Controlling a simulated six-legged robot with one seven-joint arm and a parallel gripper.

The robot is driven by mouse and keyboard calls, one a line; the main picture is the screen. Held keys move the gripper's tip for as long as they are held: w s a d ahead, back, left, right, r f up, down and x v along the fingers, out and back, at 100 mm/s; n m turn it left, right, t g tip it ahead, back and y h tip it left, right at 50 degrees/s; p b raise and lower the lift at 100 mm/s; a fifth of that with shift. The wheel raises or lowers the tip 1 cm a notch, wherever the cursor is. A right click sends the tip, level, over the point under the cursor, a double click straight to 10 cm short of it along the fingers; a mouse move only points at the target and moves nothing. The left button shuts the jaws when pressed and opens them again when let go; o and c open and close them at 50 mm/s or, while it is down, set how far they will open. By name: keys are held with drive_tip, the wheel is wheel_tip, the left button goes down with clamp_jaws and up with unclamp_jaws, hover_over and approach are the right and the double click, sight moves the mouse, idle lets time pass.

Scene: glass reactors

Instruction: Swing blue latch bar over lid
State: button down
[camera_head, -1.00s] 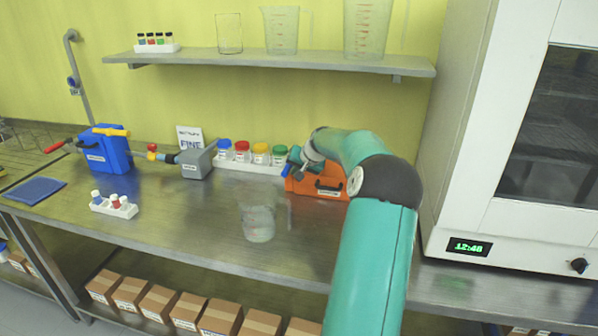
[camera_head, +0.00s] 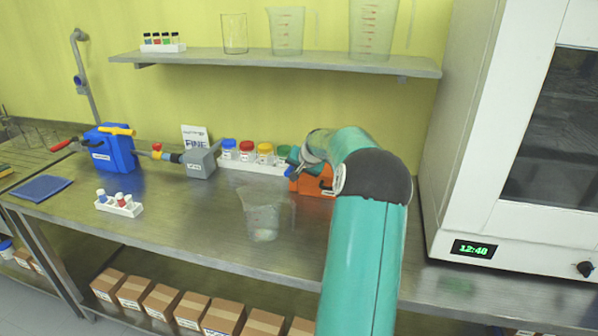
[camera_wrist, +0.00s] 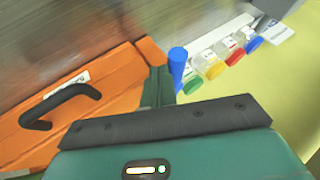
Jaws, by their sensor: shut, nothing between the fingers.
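The orange box (camera_head: 312,185) stands on the bench, partly hidden behind my arm. In the wrist view the box (camera_wrist: 100,95) shows its lid and a black handle (camera_wrist: 62,106). The blue latch bar (camera_wrist: 178,66) sticks up at the box's edge in the wrist view. My gripper (camera_wrist: 157,86) is shut and empty, with its fingers just beside the bar. I cannot tell whether they touch it. In the head view my gripper (camera_head: 296,158) is small and mostly hidden by my arm at the box's left end.
A white rack of jars with coloured lids (camera_head: 250,166) stands close left of the box. A clear beaker (camera_head: 262,220) stands in front. A grey device (camera_head: 201,164) and a blue container (camera_head: 112,152) are farther left. A shelf (camera_head: 280,62) hangs above; a white cabinet (camera_head: 500,215) bounds the right.

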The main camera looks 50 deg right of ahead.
drive_tip(key=shift+w+a+m+g+h, duration=0.4)
drive_tip(key=shift+w+a+m+h, duration=0.35)
drive_tip(key=shift+m, duration=0.35)
drive_tip(key=shift+w+a+m+g+h, duration=0.2)
drive_tip(key=shift+w+m+g+h, duration=0.35)
drive_tip(key=shift+m, duration=0.45)
drive_tip(key=shift+w+a+m+g+h, duration=0.15)
drive_tip(key=shift+w+m+g+h, duration=0.3)
drive_tip(key=shift+m, duration=0.55)
drive_tip(key=w+d+m+g+h, duration=0.1)
drive_tip(key=w+m+g, duration=0.3)
drive_tip(key=w+m, duration=0.2)
drive_tip(key=shift+w+d+r+h, duration=0.15)
drive_tip(key=shift+d+h, duration=0.1)
drive_tip(key=shift+a, duration=0.1)
